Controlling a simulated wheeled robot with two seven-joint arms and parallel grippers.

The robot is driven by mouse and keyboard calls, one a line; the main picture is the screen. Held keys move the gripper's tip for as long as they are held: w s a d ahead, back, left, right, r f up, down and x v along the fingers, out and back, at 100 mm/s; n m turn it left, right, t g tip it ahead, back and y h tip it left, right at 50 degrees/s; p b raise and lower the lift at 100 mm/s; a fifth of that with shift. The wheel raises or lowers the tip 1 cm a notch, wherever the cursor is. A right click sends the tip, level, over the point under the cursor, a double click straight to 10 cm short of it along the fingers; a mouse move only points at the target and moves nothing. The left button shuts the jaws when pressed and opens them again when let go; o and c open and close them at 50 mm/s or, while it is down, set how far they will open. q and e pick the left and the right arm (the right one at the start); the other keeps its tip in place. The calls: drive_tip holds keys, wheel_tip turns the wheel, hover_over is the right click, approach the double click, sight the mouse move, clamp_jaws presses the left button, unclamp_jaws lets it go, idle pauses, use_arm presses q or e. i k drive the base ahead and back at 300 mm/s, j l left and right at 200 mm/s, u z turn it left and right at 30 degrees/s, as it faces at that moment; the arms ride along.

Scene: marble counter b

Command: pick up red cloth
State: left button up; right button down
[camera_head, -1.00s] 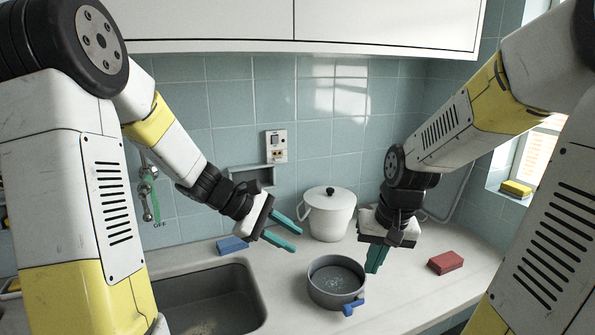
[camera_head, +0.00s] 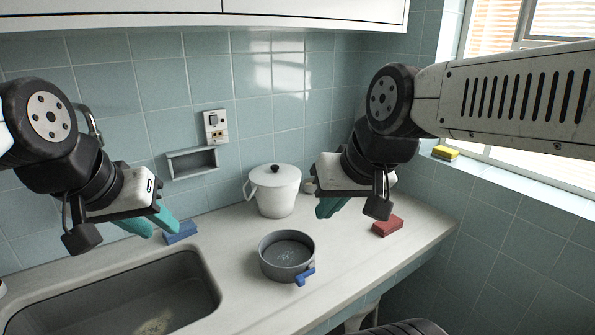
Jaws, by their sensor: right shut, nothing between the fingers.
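The red cloth (camera_head: 387,226) looks like a small folded red block lying flat on the counter, right of the pot and near the counter's right end. My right gripper (camera_head: 329,209) is shut and empty, with its teal fingers left of the red cloth and above the counter, apart from it. My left gripper (camera_head: 160,228) is at the left, by the sink's back edge, with its two teal fingers apart and nothing seen between them.
A grey pan (camera_head: 287,256) with a blue handle stands mid-counter. A white lidded pot (camera_head: 274,190) stands behind it. A blue block (camera_head: 181,232) lies beside the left fingers. The sink (camera_head: 115,295) is front left. A yellow sponge (camera_head: 445,153) sits on the window sill.

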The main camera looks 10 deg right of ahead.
sight(394, 223)
drive_tip(key=z, duration=1.2)
